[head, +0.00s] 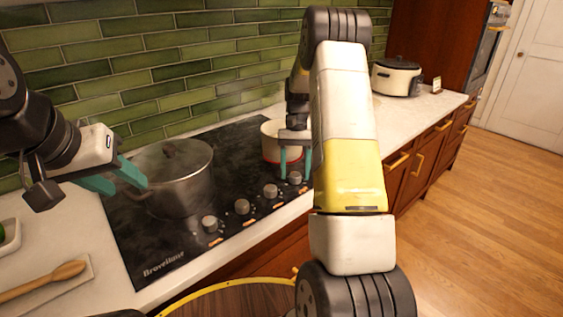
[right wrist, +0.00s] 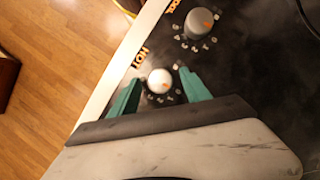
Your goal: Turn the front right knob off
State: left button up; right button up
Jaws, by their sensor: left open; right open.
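A row of several grey knobs runs along the front edge of the black cooktop (head: 188,243). The rightmost knob (head: 295,178) is just below my right gripper (head: 295,168). In the right wrist view this knob (right wrist: 159,81) has an orange mark and appears between the two teal fingers (right wrist: 160,88), apart from both. A "HOT" label is beside it. The neighbouring knob (right wrist: 199,22) has a "COOL" label near it. My right gripper is open and empty. My left gripper (head: 131,188) is open and empty, at the left near the big pot.
A steel pot (head: 182,190) with a lid stands on the cooktop's left. A white pot (head: 270,142) with a red rim stands behind my right gripper. A wooden spoon (head: 42,282) lies at the front left. A slow cooker (head: 397,78) stands on the right counter.

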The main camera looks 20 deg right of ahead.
jog(key=v, duration=0.7)
jog(key=shift+r, duration=0.35)
jog(key=shift+w+d+r, duration=0.1)
jog(key=shift+w+r, duration=0.05)
